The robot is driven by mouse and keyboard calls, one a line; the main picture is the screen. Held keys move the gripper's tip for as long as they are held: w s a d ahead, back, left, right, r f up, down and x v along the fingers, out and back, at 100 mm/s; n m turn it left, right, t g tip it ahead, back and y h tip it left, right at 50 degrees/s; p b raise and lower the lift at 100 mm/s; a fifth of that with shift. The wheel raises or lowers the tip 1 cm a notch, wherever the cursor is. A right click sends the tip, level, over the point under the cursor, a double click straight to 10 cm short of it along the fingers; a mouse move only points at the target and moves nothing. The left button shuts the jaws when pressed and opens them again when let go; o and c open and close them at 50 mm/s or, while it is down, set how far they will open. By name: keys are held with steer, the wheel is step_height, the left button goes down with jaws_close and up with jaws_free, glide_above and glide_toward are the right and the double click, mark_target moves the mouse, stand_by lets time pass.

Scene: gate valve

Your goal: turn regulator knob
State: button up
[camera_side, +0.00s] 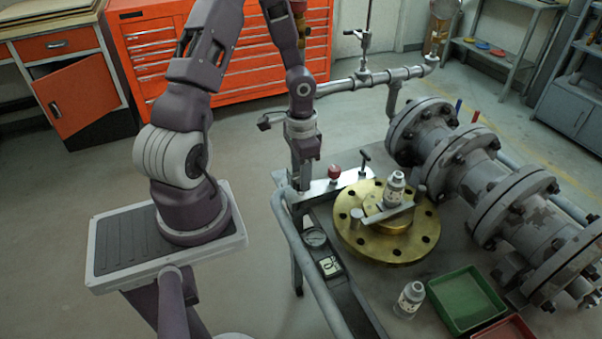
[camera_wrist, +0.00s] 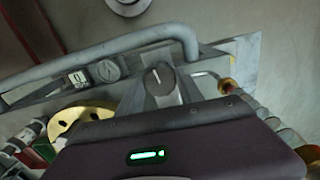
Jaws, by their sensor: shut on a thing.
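The regulator knob (camera_wrist: 158,78) is a dark round dial with a light pointer mark, seen in the wrist view just beyond the purple body of my gripper. My gripper (camera_side: 302,186) points down at the left end of the bench top in the side view. It is shut on the knob; the fingertips are small there and hide the knob. In the wrist view the gripper's housing covers the lower part, so the exact finger contact is hard to see.
A red knob (camera_side: 335,172) and a black T-handle (camera_side: 365,160) stand right of my gripper. A brass flange (camera_side: 350,235) and grey flanged pipe (camera_side: 455,160) lie further right. A grey rail (camera_side: 300,250), round gauge (camera_side: 315,237) and small counter (camera_side: 330,266) are along the bench's front.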

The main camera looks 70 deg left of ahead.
steer(key=o, duration=1.4)
step_height(320, 180, up, 6)
steer(key=shift+r, duration=0.55)
